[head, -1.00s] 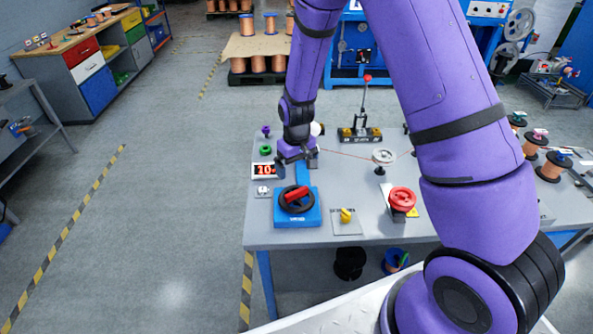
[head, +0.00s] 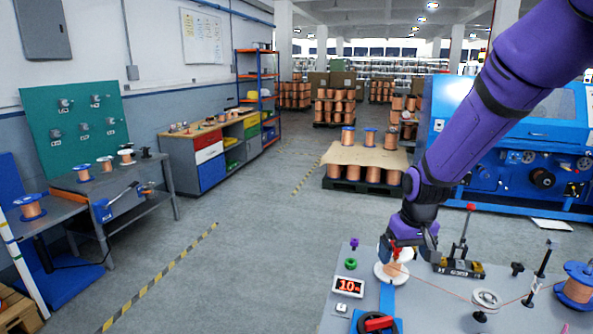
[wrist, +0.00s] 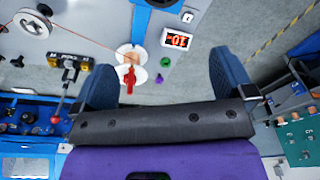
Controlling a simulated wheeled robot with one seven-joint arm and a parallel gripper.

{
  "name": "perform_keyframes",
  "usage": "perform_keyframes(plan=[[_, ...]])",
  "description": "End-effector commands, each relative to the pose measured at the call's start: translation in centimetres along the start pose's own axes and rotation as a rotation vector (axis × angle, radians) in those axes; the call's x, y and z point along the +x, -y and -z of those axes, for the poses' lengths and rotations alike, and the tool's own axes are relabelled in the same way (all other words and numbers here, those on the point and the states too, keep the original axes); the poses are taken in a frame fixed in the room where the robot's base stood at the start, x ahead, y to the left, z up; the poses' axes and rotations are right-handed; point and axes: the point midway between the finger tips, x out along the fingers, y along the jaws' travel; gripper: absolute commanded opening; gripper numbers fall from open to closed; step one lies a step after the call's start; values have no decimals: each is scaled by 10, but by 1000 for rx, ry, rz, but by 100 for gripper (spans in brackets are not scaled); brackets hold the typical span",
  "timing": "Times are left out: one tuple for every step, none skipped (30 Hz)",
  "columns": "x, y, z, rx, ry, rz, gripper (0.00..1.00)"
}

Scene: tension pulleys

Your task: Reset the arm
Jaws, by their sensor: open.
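My gripper (head: 412,238) is at the end of my purple arm, above the far left part of the grey table (head: 352,312). In the wrist view my gripper (wrist: 165,75) has its two dark blue fingers spread wide, with nothing held between them. A white spool with copper wire (head: 392,272) stands below and beside it, with a red piece (wrist: 129,80) on it. In the wrist view the spool (wrist: 131,54) shows between the fingers, farther off. In the head view the gripper partly overlaps the spool.
A display reading 10 (head: 348,286), a green knob (head: 350,264) and a purple knob (head: 354,243) stand left of the spool. A red-tipped lever (head: 466,235) and a grooved wheel (head: 486,298) stand to the right. Floor beyond the table is open.

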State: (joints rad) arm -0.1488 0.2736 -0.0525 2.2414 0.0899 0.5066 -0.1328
Motion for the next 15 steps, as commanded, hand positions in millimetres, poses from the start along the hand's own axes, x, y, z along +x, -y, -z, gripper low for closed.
perform_keyframes(plan=[[-19,-1,-5,6,-19,1,100],[-29,-2,-9,10,-29,1,100],[-42,-2,-13,15,-40,2,100],[-51,-3,-17,18,-49,2,100],[-60,-3,-22,22,-58,2,100],[-72,-4,-28,26,-68,2,100],[-81,-5,-32,29,-78,1,100],[-90,-5,-37,32,-86,1,100],[-101,-6,-44,37,-97,0,100],[-109,-6,-49,40,-106,-1,100],[-117,-6,-54,44,-114,-2,100],[-127,-7,-61,48,-125,-3,100],[-134,-7,-67,52,-134,-4,100],[-141,-8,-73,56,-142,-5,100],[-151,-8,-81,60,-154,-6,100]])
